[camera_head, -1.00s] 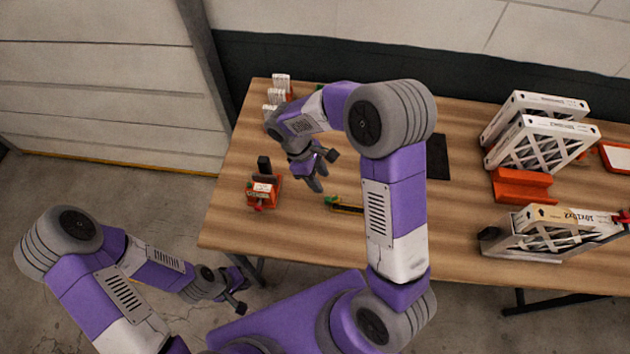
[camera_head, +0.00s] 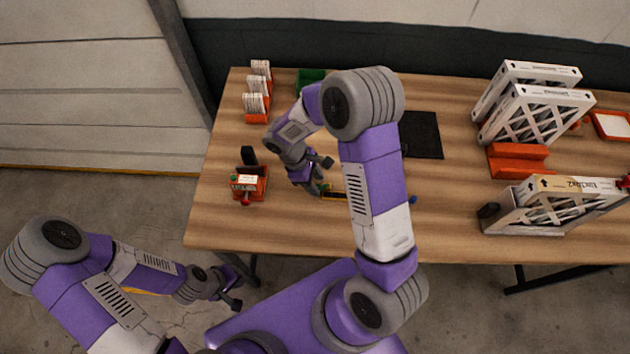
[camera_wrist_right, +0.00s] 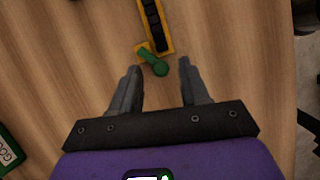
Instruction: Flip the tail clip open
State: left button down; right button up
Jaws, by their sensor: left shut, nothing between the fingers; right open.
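A yellow strip with black blocks (camera_head: 335,197) lies on the table. A small green clip (camera_wrist_right: 154,62) is at its near end in the right wrist view, turned at an angle to the strip. My right gripper (camera_head: 322,177) is above the table at that end. In the right wrist view its two fingers (camera_wrist_right: 160,68) are open, with the green clip just beyond and between the tips. I cannot tell whether they touch it. My left gripper (camera_head: 236,292) is shut and empty, low and in front of the table's left front edge.
An orange fixture with a red knob (camera_head: 247,185) stands left of my right gripper. White boxes in orange holders (camera_head: 256,105) and a green bin (camera_head: 310,79) are behind. A black mat (camera_head: 422,135) and large white-framed filters (camera_head: 535,115) are to the right.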

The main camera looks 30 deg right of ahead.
jog(key=shift+s+f, duration=0.15)
grip_shut()
jog(key=m, duration=0.1)
jog(key=w+m+g+y, duration=0.1)
jog(key=m, duration=0.1)
jog(key=shift+w+d+m, duration=0.15)
jog(key=shift+d+m, duration=0.05)
jog(key=shift+m, duration=0.1)
grip_release()
